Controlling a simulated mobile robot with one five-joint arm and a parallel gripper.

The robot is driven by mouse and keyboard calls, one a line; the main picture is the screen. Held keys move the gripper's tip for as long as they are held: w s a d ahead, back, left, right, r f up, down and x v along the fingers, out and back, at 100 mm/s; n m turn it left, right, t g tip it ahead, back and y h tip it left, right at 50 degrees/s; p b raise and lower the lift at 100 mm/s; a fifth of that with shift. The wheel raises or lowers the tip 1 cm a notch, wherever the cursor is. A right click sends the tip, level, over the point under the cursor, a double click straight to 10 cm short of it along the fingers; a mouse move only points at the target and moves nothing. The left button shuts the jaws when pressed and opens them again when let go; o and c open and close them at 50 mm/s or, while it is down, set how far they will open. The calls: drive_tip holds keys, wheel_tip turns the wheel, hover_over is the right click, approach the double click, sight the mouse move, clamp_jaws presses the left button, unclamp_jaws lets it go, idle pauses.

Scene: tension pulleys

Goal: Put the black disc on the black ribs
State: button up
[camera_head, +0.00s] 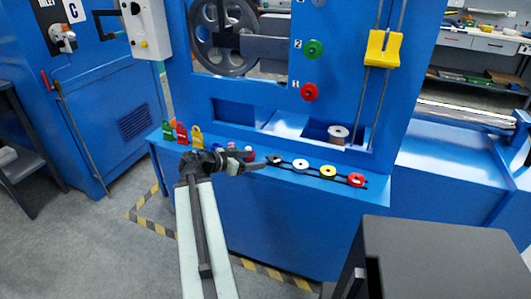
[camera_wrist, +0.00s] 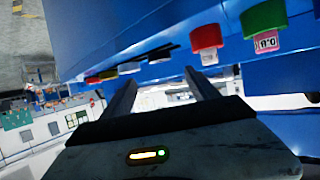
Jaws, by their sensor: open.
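The black disc (camera_head: 275,160) lies at the left end of a row of discs on the blue machine's ledge. It shows as a dark flat shape (camera_wrist: 158,54) in the wrist view. Thin black ribs (camera_head: 342,181) run along the ledge by the row; their left part is hidden or hard to make out. My gripper (camera_head: 256,160) is open and empty, just left of the black disc in the head view. In the wrist view its two fingers (camera_wrist: 160,80) stand apart with nothing between them.
White (camera_head: 300,165), yellow (camera_head: 328,171) and red (camera_head: 356,180) discs lie right of the black one. Red (camera_wrist: 206,40) and green (camera_wrist: 264,20) labelled pieces are close in the wrist view. Coloured padlocks (camera_head: 182,132) stand left; a dark table (camera_head: 440,255) is front right.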

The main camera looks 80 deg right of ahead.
drive_tip(key=shift+v, duration=0.9)
drive_tip(key=shift+d, duration=0.1)
drive_tip(key=w+a+f+n+t+y, duration=0.1)
drive_tip(key=w+a+f+n+t, duration=0.2)
drive_tip(key=w+a, duration=0.55)
drive_tip(key=w+a+f+n+t+y, duration=0.15)
drive_tip(key=w+a+f+n, duration=0.35)
drive_tip(key=w, duration=0.6)
drive_tip(key=w+a+f+n+t+y, duration=0.1)
drive_tip(key=w+a+f+n+t, duration=0.2)
drive_tip(key=w+a, duration=0.6)
drive_tip(key=w+a+f+n+y, duration=0.1)
drive_tip(key=w+a+n, duration=0.3)
drive_tip(key=a, duration=0.9)
drive_tip(key=w+a+f+n+t+y, duration=0.1)
drive_tip(key=w+a+n+y, duration=0.2)
drive_tip(key=a, duration=1)
drive_tip(key=w+a+f+n+y, duration=0.1)
drive_tip(key=w+a+n, duration=0.4)
drive_tip(key=a, duration=0.8)
drive_tip(key=n+y, duration=0.1)
drive_tip(key=n, duration=0.2)
drive_tip(key=shift+a+f+y, duration=0.3)
drive_tip(key=shift+f+y, duration=0.05)
drive_tip(key=shift+t, duration=0.25)
